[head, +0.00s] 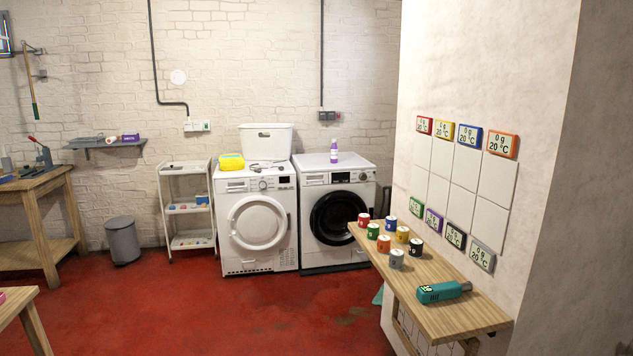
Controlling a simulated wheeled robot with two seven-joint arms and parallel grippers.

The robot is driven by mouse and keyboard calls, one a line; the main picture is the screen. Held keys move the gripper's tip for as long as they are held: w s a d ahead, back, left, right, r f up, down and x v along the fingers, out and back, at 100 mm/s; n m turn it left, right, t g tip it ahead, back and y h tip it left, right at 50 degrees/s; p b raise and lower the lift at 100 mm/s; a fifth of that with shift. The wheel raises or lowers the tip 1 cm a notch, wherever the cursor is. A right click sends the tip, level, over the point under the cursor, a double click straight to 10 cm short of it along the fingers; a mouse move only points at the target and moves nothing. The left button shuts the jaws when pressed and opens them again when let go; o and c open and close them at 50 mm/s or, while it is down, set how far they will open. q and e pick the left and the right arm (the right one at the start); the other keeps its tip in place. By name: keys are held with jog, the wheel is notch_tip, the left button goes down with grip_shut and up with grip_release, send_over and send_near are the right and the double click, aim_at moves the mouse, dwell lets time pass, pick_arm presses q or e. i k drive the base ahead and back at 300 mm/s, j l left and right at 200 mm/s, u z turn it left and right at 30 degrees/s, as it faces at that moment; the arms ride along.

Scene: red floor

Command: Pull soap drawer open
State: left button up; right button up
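Two white front-loading machines stand against the far brick wall. The right machine (338,212) has a dark round door, and a soap drawer front (314,179) seems to sit at the upper left of its front, looking flush and closed. The left machine (257,220) has a white round door and a similar panel (237,187) at its upper left. Both are too far off to make out a drawer handle. Neither of my grippers is in view.
A wooden shelf (470,318) with several coloured cans and a teal device (444,292) juts out at the right. A white cart (187,205), a grey bin (123,240) and a workbench (38,190) stand left. The red floor (230,310) is open.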

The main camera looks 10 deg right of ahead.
aim_at(320, 178)
jog(key=i, duration=1.1)
jog(key=i+z, duration=0.1)
jog(key=i, duration=0.95)
jog(key=i+j, duration=0.15)
jog(key=i, duration=0.95)
